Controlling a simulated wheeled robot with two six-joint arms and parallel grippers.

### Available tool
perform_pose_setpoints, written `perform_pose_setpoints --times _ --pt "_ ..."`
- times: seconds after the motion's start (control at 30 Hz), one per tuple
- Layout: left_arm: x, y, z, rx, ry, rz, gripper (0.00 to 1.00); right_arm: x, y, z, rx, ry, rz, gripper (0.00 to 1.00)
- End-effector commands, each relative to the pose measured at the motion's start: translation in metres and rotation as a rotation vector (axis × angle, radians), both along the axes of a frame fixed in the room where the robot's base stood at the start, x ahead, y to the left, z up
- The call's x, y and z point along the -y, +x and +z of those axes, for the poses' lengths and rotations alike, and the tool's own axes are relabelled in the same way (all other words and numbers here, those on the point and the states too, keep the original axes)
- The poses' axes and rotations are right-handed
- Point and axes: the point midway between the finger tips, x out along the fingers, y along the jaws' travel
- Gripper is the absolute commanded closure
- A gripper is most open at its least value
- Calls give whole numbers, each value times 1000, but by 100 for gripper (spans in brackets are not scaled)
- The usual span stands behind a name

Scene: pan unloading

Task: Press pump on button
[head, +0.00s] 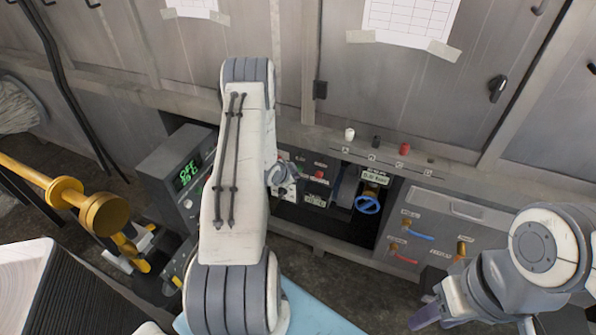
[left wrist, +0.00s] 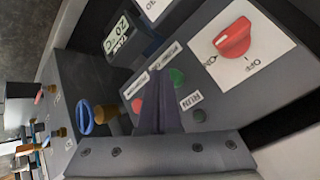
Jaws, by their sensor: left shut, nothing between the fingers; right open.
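A grey control panel shows in the left wrist view, with a green button (left wrist: 177,76), a red button (left wrist: 137,105) and a black button (left wrist: 198,115). Their small labels are hard to read. My left gripper (left wrist: 156,76) is shut and empty; its dark fingertips lie between the red and green buttons in the picture, close to the green one. I cannot tell whether they touch the panel. In the head view my left arm covers most of this panel and the left gripper's tips are hidden. My right gripper (head: 475,322) is open and empty at the bottom right.
A red rotary switch (left wrist: 232,38) sits on a white plate beside the buttons. A blue handwheel (head: 367,204) stands in a recess to the right. A green-lit display box (head: 188,172) and a yellow pipe fitting (head: 103,213) are at the left.

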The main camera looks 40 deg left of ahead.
Motion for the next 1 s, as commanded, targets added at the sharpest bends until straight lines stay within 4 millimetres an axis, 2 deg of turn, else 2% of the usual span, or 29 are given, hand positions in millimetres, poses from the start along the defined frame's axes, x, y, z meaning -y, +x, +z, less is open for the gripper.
perform_pose_setpoints --times 1.0 --pt "-2 10 0 1 0 -1 100 0 0 -2 0 0 0 52"
